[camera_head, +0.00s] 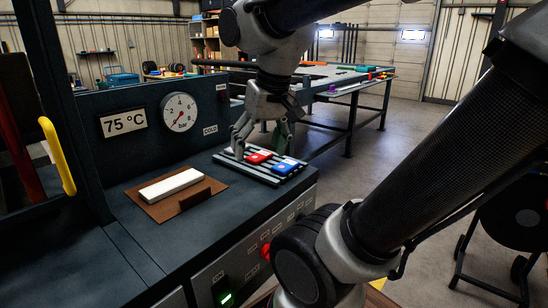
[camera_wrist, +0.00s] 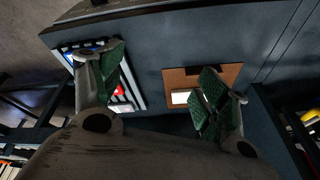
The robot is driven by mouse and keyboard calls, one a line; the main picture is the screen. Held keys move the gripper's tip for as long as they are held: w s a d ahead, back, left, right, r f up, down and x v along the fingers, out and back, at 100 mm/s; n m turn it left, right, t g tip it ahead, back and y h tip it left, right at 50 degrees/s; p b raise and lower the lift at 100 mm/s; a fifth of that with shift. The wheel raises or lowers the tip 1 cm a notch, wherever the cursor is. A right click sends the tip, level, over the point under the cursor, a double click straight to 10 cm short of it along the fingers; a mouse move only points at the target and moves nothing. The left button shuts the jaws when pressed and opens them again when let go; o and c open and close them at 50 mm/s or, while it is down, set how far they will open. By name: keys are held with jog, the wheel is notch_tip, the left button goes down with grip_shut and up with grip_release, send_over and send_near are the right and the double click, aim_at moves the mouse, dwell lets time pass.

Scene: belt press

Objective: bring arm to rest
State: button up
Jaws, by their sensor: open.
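My gripper (camera_head: 259,146) hangs from my arm above the press bench, its fingers pointing down and spread apart. In the wrist view its two fingers with green pads (camera_wrist: 162,78) are wide apart with nothing between them. A slatted rack (camera_head: 250,172) lies below it, with a red block (camera_head: 259,157) and a blue block (camera_head: 286,166) on it. Part of the rack is hidden behind the left finger in the wrist view. I cannot tell the exact height of the fingertips over the rack.
A white bar (camera_head: 171,185) lies on a brown mat (camera_head: 215,187) on the bench. A panel with a gauge (camera_head: 178,113) and a "75 °C" display (camera_head: 124,123) stands behind. A yellow handle (camera_head: 57,156) is at left. Open floor (camera_head: 400,150) lies right of the bench.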

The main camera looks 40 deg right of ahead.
jog(key=s+n, duration=0.1)
jog(key=s+f, duration=0.1)
jog(key=s+d+f+n, duration=0.1)
jog(key=s, duration=0.1)
jog(key=shift+d+n+t, duration=0.1)
jog(key=shift+n+t, duration=0.2)
jog(key=shift+t, duration=0.1)
